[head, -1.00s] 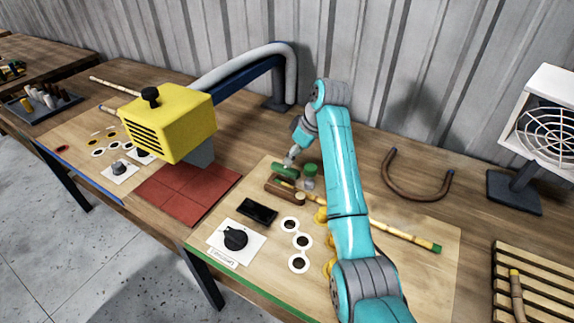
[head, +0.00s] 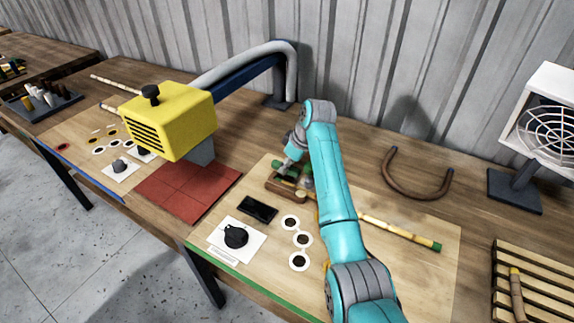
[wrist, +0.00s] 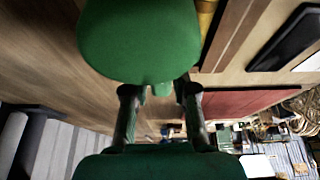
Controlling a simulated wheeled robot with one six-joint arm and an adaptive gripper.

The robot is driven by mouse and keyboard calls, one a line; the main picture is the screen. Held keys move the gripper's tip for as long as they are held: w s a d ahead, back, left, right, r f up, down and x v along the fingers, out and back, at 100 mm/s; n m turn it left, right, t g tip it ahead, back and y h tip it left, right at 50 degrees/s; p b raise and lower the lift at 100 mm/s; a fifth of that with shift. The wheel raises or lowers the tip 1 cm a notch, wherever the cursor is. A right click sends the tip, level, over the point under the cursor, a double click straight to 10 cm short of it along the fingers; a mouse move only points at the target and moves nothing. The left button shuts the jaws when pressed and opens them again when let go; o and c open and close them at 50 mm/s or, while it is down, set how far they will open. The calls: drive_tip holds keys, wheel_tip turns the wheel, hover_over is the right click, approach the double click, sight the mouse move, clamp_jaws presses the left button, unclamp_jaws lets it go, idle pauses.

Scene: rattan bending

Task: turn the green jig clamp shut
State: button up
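The green jig clamp (head: 306,169) is at the wooden block (head: 284,190) on the board in the head view, partly covered by my arm. My gripper (head: 289,173) is down at the clamp, its tips hard to make out there. In the wrist view a large rounded green part of the clamp (wrist: 140,38) fills the top and another green mass fills the bottom. Contact with the clamp cannot be told.
A black dial (head: 236,236) and a dark flat device (head: 257,209) are in front. A yellow machine (head: 170,122) stands left. A bent brown rod (head: 418,192) lies right.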

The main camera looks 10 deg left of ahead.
clamp_jaws()
drive_tip(key=m+t, duration=0.1)
drive_tip(key=m, duration=0.2)
drive_tip(key=shift+s+a+m+h, duration=0.1)
drive_tip(key=shift+m+h, duration=0.3)
drive_tip(key=m, duration=0.2)
drive_tip(key=m+t+h, duration=0.1)
drive_tip(key=m, duration=0.2)
drive_tip(key=shift+h, duration=0.3)
drive_tip(key=m+h, duration=0.1)
drive_tip(key=m, duration=0.1)
drive_tip(key=m+t, duration=0.1)
drive_tip(key=m, duration=0.2)
drive_tip(key=shift+a+h, duration=0.15)
drive_tip(key=shift+h, duration=0.25)
drive_tip(key=shift+m+h, duration=0.8)
drive_tip(key=shift+m, duration=1.3)
